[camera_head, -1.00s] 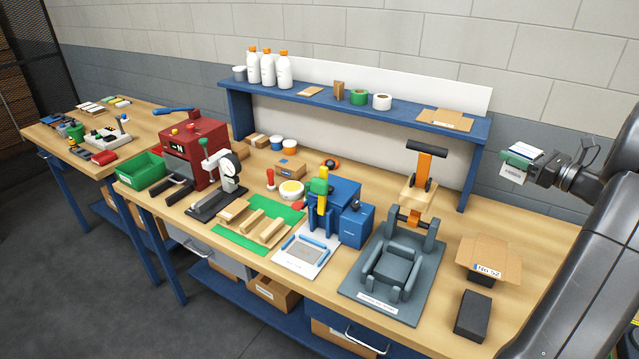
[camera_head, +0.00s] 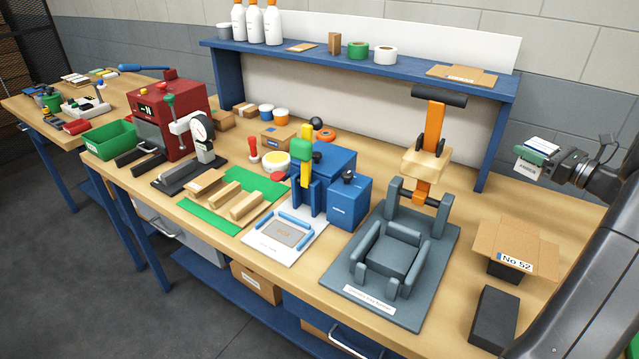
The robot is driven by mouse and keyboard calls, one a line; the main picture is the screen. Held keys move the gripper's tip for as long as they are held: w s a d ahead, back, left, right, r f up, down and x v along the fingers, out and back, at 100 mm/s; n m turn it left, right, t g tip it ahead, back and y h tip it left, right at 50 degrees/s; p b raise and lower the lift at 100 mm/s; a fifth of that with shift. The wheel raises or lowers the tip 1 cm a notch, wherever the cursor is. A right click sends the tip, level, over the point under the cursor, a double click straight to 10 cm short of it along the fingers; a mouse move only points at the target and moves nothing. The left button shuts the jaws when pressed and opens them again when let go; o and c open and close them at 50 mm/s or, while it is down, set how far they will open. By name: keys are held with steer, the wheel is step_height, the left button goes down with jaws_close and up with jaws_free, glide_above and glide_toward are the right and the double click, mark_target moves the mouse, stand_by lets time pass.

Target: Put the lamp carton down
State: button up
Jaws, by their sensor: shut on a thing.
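The lamp carton (camera_head: 537,150), a small white and green box with a printed label, is at the right of the head view. My gripper (camera_head: 553,160) is shut on it and holds it in the air, above and behind the open brown box. The fingers are small and partly hidden by the carton and the wrist. The carton touches nothing else that I can see.
A blue shelf (camera_head: 350,70) runs behind. Bare wood shows around the brown box.

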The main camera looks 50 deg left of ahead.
mark_target(524, 169)
step_height(524, 169, down, 6)
steer(key=b, duration=0.4)
steer(key=shift+w+r, duration=0.1)
steer(key=shift+r, duration=0.05)
step_height(524, 169, down, 10)
steer(key=shift+r, duration=0.1)
steer(key=shift+f, duration=0.3)
steer(key=o, duration=1.1)
steer(key=shift+r, duration=0.1)
steer(key=shift+c, duration=0.2)
steer(key=d, duration=0.4)
steer(key=s+d, duration=0.1)
steer(key=d, duration=0.6)
steer(key=shift+s+d+r+b, duration=0.15)
steer(key=shift+s+d+b, duration=0.05)
steer(key=shift+d+b, duration=0.2)
